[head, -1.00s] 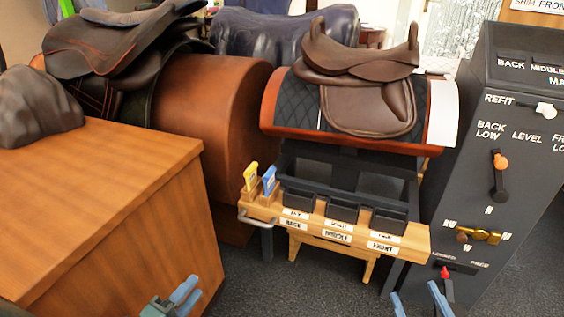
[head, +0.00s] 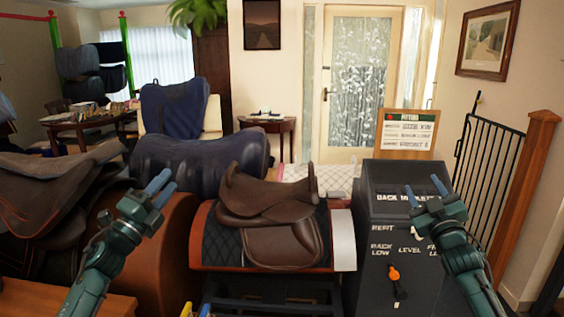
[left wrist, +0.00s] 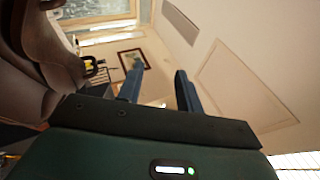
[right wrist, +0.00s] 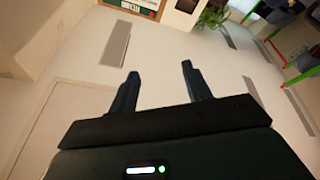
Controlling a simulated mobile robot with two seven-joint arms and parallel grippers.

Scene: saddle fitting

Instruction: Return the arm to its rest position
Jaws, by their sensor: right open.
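My left gripper (head: 158,188) is raised in front of the brown saddle rack at the left of the head view. Its two blue fingers stand apart and empty in the left wrist view (left wrist: 158,88). My right gripper (head: 424,190) is raised in front of the dark panel on the right. Its fingers are apart with nothing between them in the right wrist view (right wrist: 158,85). Both arms come up from the bottom of the head view. Neither gripper touches any object that I can see.
A brown saddle (head: 270,205) sits on a padded stand (head: 204,258) in the middle. The dark panel (head: 378,225) with an orange-knobbed lever stands right of it. Dark saddles (head: 50,200) are at left. A black gate (head: 478,165) and wooden post (head: 525,190) stand at far right.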

